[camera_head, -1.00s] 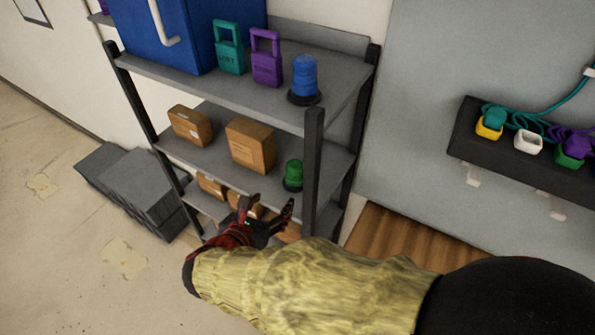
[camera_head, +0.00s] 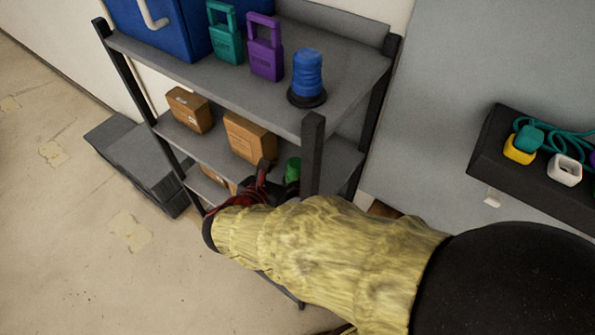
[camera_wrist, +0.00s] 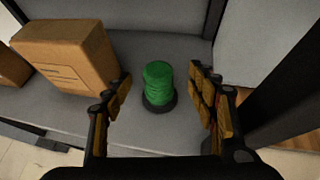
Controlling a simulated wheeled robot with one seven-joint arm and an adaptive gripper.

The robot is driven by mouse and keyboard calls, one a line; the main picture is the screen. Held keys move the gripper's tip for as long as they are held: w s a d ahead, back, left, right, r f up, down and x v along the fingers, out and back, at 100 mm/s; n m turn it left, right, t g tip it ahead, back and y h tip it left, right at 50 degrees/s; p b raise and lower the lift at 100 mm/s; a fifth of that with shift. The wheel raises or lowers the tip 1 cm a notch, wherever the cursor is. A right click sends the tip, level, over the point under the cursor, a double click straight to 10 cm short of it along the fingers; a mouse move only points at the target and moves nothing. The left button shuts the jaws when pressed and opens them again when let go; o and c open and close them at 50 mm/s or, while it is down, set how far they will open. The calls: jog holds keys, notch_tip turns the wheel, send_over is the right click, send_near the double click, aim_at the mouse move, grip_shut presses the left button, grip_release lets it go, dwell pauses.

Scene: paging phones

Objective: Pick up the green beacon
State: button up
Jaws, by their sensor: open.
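The green beacon (camera_wrist: 158,84) stands upright on a dark round base on the grey middle shelf. In the wrist view it lies ahead of my gripper (camera_wrist: 168,95), between the lines of the two open fingers, with clear space on both sides. In the head view the top of the beacon (camera_head: 293,169) shows just beyond my gripper (camera_head: 262,180), and my arm hides its lower part. My gripper is open and empty.
A cardboard box (camera_wrist: 68,55) stands left of the beacon, close to my left finger. A dark shelf post (camera_wrist: 290,90) rises on the right. The upper shelf (camera_head: 200,75) above carries a blue beacon (camera_head: 307,75) and padlocks in teal (camera_head: 225,40) and purple (camera_head: 265,50).

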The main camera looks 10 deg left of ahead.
aim_at(295, 164)
jog(key=x, duration=0.3)
jog(key=p+x, duration=0.1)
jog(key=x, duration=0.2)
jog(key=shift+w+a+f, duration=0.15)
jog(key=shift+w+f, duration=0.1)
jog(key=shift+f, duration=0.15)
jog(key=shift+c, duration=0.8)
grip_shut()
